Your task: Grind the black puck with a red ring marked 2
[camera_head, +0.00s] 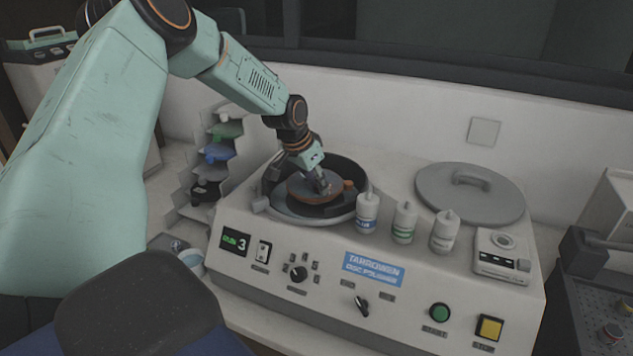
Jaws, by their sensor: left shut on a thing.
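My left gripper (322,185) reaches down into the bowl of the disc polisher (375,275). It is shut on a small dark thing at its fingertips, which appears to be the black puck. The fingers mostly hide it, and I cannot make out a red ring or a 2. Below the fingertips is a brownish round disc (300,188) inside the dark bowl (345,168). I cannot tell whether the held thing touches the disc. The display (236,242) shows green text and a 3. My right gripper is not in view.
Bottles stand right of the bowl: blue-labelled (367,213), green-labelled (404,223) and plain (443,232). The grey lid (470,192) lies behind them. A green button (440,312) and a yellow button (489,327) are on the front. Small pucks (611,333) sit at far right.

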